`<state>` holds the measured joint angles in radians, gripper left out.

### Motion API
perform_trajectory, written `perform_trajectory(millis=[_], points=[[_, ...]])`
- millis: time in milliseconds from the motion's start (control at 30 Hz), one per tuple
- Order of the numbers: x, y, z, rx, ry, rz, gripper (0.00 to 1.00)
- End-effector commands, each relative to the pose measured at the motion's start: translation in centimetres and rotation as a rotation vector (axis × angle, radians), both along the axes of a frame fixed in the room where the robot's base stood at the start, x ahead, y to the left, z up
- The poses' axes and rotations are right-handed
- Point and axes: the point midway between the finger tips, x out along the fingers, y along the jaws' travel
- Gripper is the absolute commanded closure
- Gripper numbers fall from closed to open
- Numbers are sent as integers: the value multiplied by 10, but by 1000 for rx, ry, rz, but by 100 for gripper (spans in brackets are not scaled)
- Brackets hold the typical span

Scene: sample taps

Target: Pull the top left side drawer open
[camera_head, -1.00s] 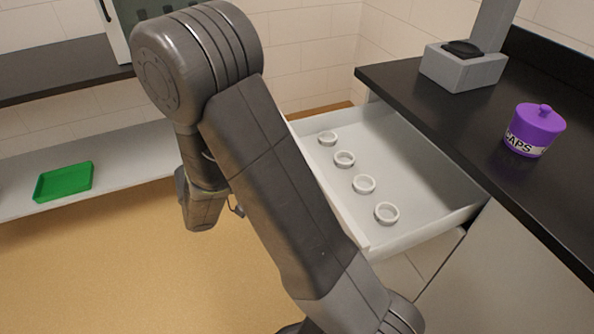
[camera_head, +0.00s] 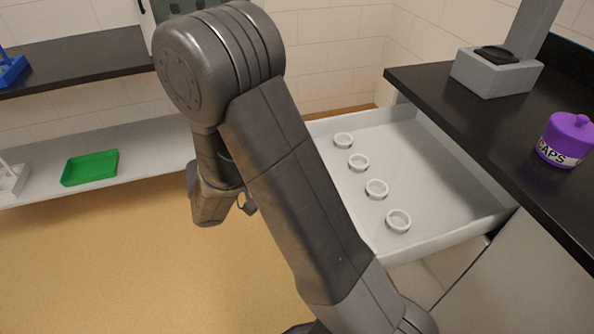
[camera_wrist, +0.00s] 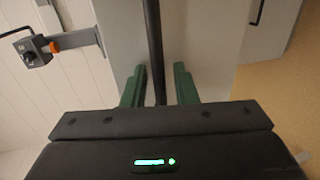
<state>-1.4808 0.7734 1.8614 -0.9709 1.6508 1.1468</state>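The top drawer (camera_head: 440,185) under the dark counter stands pulled out in the head view, with several small white ring-shaped cups (camera_head: 376,189) inside. My arm covers its front left side. My gripper (camera_wrist: 160,85) shows in the wrist view with two green fingers apart, one on each side of a long dark bar, which looks like the drawer's handle (camera_wrist: 155,40). Narrow gaps show between the bar and the fingers. In the head view the gripper (camera_head: 243,205) is partly hidden behind my arm, left of the drawer, and its fingers are hard to make out.
The dark counter (camera_head: 450,105) at right bears a purple lidded jar (camera_head: 567,138) and a grey device (camera_head: 497,72). A green tray (camera_head: 90,168) lies on a low white shelf at left. The tan floor (camera_head: 120,260) is clear. Another dark handle (camera_wrist: 259,12) shows in the wrist view.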

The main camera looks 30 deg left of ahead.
Motion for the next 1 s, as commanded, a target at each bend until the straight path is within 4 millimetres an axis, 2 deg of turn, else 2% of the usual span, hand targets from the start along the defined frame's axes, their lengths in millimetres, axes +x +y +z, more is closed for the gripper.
perform_trajectory(millis=[267,700,900,1000], points=[[-8,7,3,1,-1,2,74],[-81,64,21,1,0,3,74],[-102,80,27,2,0,1,74],[-106,83,28,0,0,1,74]])
